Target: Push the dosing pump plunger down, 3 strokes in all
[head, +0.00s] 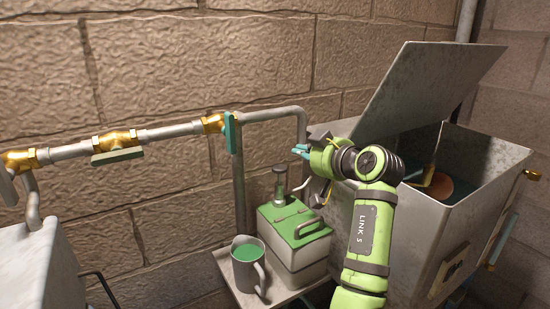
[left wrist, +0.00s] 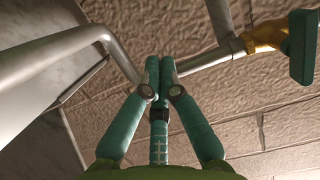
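The dosing pump (head: 291,228) is a green-topped box with a carrying handle, on a small grey stand. The plunger is not visible in the left wrist view. My right gripper is in neither view.
A grey mug (head: 247,265) of green liquid stands left of the pump on the stand (head: 226,268). A pipe (head: 272,115) with brass valves (head: 116,138) runs along the brick wall, bending down behind the gripper. An open-lidded metal tank (head: 445,215) stands right.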

